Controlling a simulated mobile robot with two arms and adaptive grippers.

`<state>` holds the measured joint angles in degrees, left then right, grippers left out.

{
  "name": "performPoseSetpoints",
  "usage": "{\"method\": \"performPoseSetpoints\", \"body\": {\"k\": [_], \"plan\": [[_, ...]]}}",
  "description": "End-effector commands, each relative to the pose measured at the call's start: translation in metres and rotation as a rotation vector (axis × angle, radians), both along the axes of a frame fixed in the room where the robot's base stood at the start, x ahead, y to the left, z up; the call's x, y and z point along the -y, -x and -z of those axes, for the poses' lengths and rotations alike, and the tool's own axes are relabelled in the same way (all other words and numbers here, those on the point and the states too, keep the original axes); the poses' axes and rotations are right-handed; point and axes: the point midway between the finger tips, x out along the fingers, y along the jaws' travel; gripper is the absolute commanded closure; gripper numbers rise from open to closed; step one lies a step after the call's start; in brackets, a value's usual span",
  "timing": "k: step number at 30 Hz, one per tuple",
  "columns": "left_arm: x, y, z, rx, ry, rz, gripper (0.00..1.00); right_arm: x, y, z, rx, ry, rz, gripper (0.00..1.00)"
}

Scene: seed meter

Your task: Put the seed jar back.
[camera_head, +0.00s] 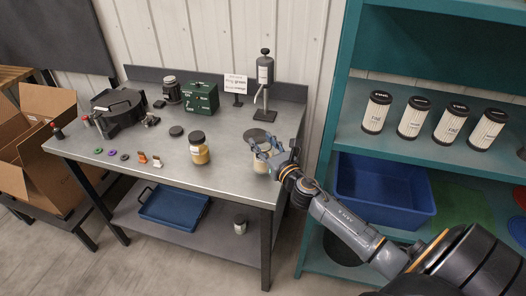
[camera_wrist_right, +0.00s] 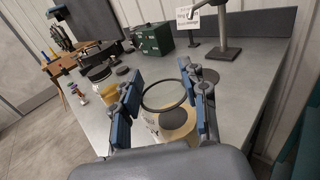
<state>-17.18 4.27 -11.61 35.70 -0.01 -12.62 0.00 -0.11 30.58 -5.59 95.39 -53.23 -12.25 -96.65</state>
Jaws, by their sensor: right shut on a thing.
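My right gripper (camera_head: 268,154) is shut on a clear jar with pale yellow contents (camera_head: 260,165), over the right end of the metal table (camera_head: 225,180). In the right wrist view the jar's round dark rim (camera_wrist_right: 165,95) shows between the two blue-padded fingers of the gripper (camera_wrist_right: 165,112), and no lid is on it. I cannot tell whether its base touches the table. A second jar with yellow contents and a dark lid (camera_head: 199,150) stands upright to the left. A flat dark disc (camera_head: 176,131) lies behind that jar. My left gripper is not in view.
A dark dispenser on a stand (camera_head: 265,72), a small sign (camera_head: 236,84) and a green box (camera_head: 200,98) stand at the back. Small coloured parts (camera_head: 125,156) lie along the front left. A teal shelf (camera_head: 345,135) with several white canisters stands right.

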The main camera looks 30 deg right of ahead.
Motion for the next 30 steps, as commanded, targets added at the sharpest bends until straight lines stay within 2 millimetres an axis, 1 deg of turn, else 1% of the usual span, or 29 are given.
{"method": "performPoseSetpoints", "body": {"k": [1, 4, 13, 17, 18, 21, 30], "plan": [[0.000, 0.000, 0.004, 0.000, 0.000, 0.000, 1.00, -0.002, 0.001, 0.012, -0.003, -0.008, 0.001, 1.00], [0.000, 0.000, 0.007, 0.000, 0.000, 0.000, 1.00, -0.002, 0.001, 0.022, -0.002, -0.004, 0.000, 1.00], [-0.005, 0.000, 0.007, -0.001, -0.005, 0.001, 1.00, -0.001, 0.001, 0.023, -0.001, -0.001, -0.002, 1.00], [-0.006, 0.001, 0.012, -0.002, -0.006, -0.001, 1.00, -0.002, 0.001, 0.027, -0.001, 0.000, -0.002, 1.00], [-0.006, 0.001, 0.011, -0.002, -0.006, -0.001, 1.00, -0.002, 0.001, 0.028, -0.003, -0.001, -0.002, 0.52], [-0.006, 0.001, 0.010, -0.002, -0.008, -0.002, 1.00, -0.002, 0.001, 0.027, -0.003, -0.001, -0.002, 0.34], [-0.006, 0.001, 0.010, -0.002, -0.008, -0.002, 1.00, -0.002, 0.001, 0.026, -0.003, -0.001, -0.001, 0.34]]}}
